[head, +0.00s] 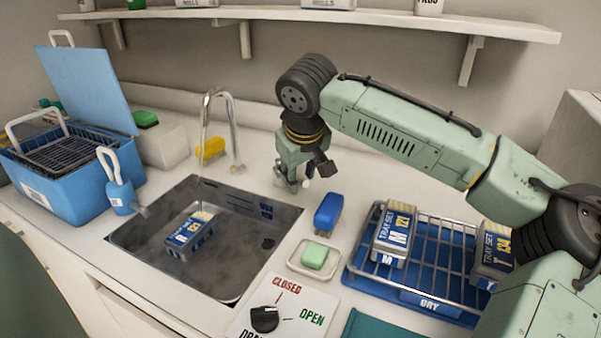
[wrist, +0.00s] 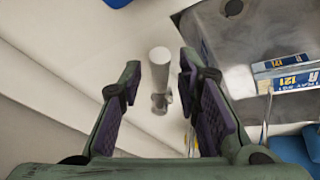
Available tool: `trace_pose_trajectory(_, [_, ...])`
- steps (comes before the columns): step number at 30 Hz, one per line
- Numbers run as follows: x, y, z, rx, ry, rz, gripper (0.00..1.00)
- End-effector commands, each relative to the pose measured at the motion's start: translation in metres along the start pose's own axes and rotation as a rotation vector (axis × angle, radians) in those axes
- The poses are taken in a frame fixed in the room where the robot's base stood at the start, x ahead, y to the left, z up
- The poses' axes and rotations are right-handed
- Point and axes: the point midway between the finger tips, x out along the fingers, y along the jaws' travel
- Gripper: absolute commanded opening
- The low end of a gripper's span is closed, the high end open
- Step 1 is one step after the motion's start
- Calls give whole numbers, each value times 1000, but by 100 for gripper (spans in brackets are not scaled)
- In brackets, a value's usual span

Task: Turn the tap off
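The tap's curved metal spout (head: 229,112) rises behind the sink (head: 122,233). A faint pale stream seems to fall from it into the sink. My gripper (head: 294,184) is low over the counter, right of the spout and behind the sink's right end. In the wrist view my gripper (wrist: 161,76) is open, its two dark-padded fingers spread on either side of a pale upright cylinder (wrist: 158,88) that looks like the tap's handle. The fingers appear apart from it. In the head view the gripper mostly hides this part.
A blue-and-white tray set box (head: 190,236) lies in the sink. A blue brush (head: 328,213), soap in a dish (head: 315,257) and a drying rack (head: 425,262) with boxes stand at the right. A blue bin (head: 62,190) is left, a shelf (head: 300,14) above.

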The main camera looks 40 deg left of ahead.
Motion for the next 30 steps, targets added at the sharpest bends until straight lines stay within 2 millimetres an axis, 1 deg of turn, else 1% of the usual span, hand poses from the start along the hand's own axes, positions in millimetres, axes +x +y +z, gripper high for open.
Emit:
trace_pose_trajectory(5, [0,0,0,0,0,0,31])
trace_pose_trajectory(19, [0,0,0,0,-1,0,0])
trace_pose_trajectory(30, [0,0,0,0,0,0,0])
